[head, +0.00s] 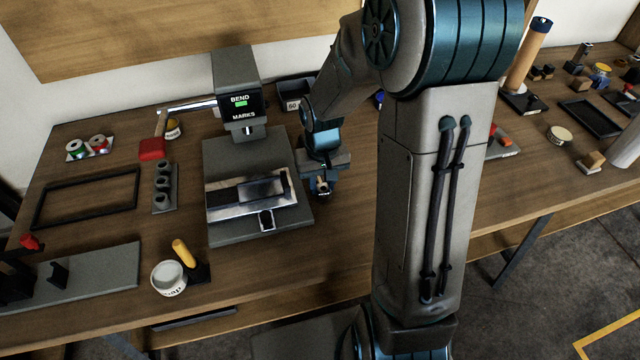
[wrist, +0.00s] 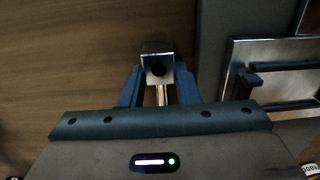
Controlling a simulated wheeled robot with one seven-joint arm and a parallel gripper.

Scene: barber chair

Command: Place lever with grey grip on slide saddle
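My gripper (head: 322,184) hangs just right of the grey press-like machine, above the wooden bench. In the wrist view, its two blue fingers (wrist: 158,78) sit on either side of a square metal head with a dark round hole, with a pale rod behind it; I take this for the lever (wrist: 148,62). The fingers appear shut on it. Its grey grip cannot be made out. The slide saddle (head: 225,205) is the bright metal piece on the machine's base, left of my gripper. A dark post (wrist: 246,84) stands at its near end in the wrist view.
The machine's head with a "BEND MARKS" display (head: 240,105) rises behind the saddle. A dark bin (head: 295,92) stands behind my gripper. A white round tub (head: 168,278), a yellow-handled tool (head: 184,252) and a black frame (head: 85,198) lie left. Bench in front of my gripper is clear.

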